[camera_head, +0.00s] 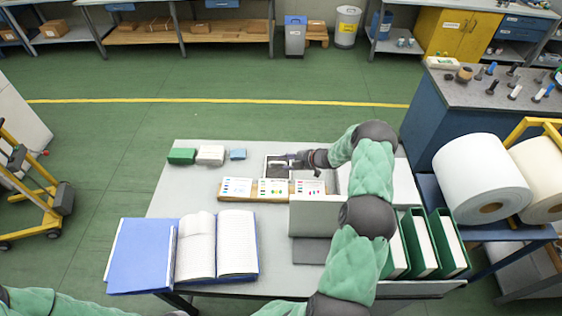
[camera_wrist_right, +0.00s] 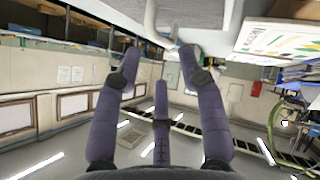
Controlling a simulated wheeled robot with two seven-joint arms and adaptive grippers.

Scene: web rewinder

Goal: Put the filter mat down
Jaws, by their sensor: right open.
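My right gripper (camera_head: 287,160) reaches over the far part of the grey table (camera_head: 180,202), beside a small dark square with a pale piece on it (camera_head: 278,174). I cannot tell whether that is the filter mat. In the right wrist view the right gripper (camera_wrist_right: 160,58) has its fingers spread with nothing between them. A curved white bar (camera_wrist_right: 151,20) and a pale flat surface show beyond the fingertips. No filter mat can be made out for certain. My left gripper is not in view.
Green (camera_head: 181,156), white (camera_head: 210,155) and blue (camera_head: 238,154) blocks lie at the far left. A card stand (camera_head: 232,188), an open binder (camera_head: 197,247), a grey box (camera_head: 314,217) and green binders (camera_head: 452,243) crowd the table. White rolls (camera_head: 480,180) stand right.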

